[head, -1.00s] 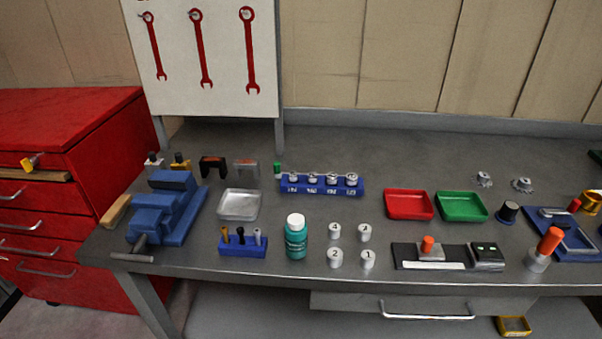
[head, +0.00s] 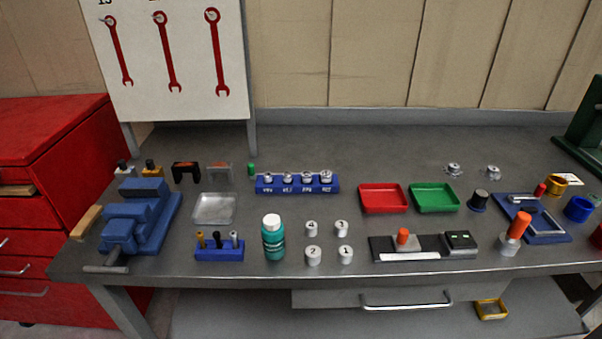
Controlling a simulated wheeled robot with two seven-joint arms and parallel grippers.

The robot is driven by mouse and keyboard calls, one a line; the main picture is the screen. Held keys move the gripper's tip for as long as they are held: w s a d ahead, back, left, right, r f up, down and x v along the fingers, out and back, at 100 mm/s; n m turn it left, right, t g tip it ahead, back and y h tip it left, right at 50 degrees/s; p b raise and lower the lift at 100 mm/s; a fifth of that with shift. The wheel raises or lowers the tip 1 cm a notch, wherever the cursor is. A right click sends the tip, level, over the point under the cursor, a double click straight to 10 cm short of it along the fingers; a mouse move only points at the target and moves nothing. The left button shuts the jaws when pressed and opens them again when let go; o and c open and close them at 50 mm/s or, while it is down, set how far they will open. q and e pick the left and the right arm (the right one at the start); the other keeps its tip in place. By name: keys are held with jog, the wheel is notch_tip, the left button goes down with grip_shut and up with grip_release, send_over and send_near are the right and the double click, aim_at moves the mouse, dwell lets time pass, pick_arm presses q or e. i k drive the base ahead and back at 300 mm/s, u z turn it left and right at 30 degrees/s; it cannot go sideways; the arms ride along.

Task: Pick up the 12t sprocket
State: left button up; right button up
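Two small silver toothed parts that look like sprockets lie on the grey workbench at the back right in the head view. One is the left sprocket (head: 453,169), behind the green tray. The other is the right sprocket (head: 493,172), behind the black knob. They are too small to count teeth, so I cannot tell which one is the 12t sprocket. Neither of my grippers is in view.
The green tray (head: 434,198) and red tray (head: 383,199) stand in front. A blue fixture (head: 548,232) and an orange-handled tool (head: 515,232) are to the right. A blue vise (head: 139,221) stands at left. The bench around the sprockets is clear.

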aim_at(453, 168)
jog(key=z, duration=1)
jog(key=k, duration=1.3)
jog(key=z, duration=1.45)
jog(key=i, duration=1.4)
jog(key=u, duration=0.5)
jog(key=i, duration=1.2)
jog(key=u, duration=1.8)
jog(key=i, duration=0.9)
jog(key=u, duration=0.15)
